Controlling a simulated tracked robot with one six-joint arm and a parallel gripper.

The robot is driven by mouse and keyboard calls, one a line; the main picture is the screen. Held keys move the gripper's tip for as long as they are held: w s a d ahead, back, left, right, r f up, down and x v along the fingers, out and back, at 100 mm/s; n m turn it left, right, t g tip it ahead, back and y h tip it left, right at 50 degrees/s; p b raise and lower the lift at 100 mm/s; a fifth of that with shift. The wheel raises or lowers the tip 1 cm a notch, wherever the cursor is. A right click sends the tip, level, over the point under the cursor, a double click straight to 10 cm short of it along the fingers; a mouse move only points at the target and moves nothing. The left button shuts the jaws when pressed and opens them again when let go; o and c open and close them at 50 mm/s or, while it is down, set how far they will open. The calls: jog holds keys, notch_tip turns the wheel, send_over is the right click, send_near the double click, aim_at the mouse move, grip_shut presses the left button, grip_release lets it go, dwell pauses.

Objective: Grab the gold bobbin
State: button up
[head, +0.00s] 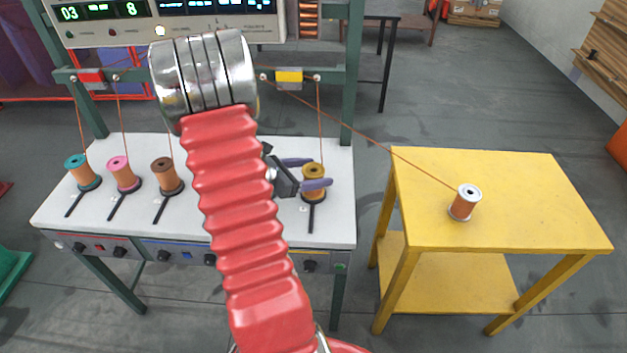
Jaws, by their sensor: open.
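The gold bobbin (313,170) stands upright on its dark base at the right end of the white table (262,226). A copper wire rises from it to the frame above. My gripper (321,172) comes in from the left with its purple fingers apart. One finger lies at the far side of the bobbin and the other crosses in front of its lower part. The fingers seem to straddle the bobbin; I cannot tell whether either touches it.
Teal (78,170), pink (121,174) and brown (164,175) bobbins stand on the table's left. A copper-wound bobbin (465,202) stands on the yellow table (540,205), its wire slanting up left. An instrument panel (110,22) hangs above. My red arm hides the table's middle.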

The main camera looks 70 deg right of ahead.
jog(key=shift+c, duration=0.4)
jog(key=shift+r, duration=0.1)
jog(key=c, duration=1.5)
jog(key=shift+c, duration=0.2)
jog(key=shift+r, duration=5)
